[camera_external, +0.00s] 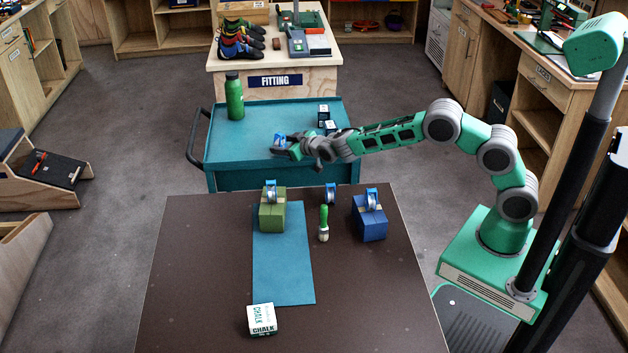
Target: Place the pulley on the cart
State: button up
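A blue and silver pulley (279,140) is at the tip of my gripper (283,147), between its fingers, which look shut on it. My arm reaches left over the teal cart (255,118), and the pulley is over the cart's near middle part. I cannot tell whether the pulley touches the cart top. The fingers partly hide it. Three similar blue pulleys are at the brown table: one on a green box (271,214), one standing pulley (331,194) near the far edge, and one on a blue box (370,222).
A green bottle (235,97) stands at the cart's far left. A green-handled brush (323,223), a teal mat (283,270) and a chalk block (262,319) are on the table.

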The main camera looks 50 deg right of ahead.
jog(key=shift+o, duration=0.4)
jog(key=shift+r, duration=0.2)
jog(key=shift+s+r, duration=0.1)
jog(key=shift+s, duration=0.05)
jog(key=d+v, duration=0.1)
jog(key=v, duration=1.1)
jog(key=s+d+m+g, duration=0.1)
jog(key=s+d+g, duration=0.2)
jog(key=s+d, duration=0.35)
jog(key=s+d+m+g, duration=0.1)
jog(key=s+d+g, duration=0.15)
jog(key=s, duration=0.65)
jog(key=s+d+f+g, duration=0.1)
jog(key=s+g, duration=0.1)
jog(key=s, duration=0.9)
jog(key=s+d+f+g+y, duration=0.1)
jog(key=s+g, duration=0.2)
jog(key=s, duration=0.8)
jog(key=shift+s+d+f+n+g, duration=0.3)
jog(key=shift+s+f+g, duration=0.05)
jog(key=shift+s+f, duration=0.05)
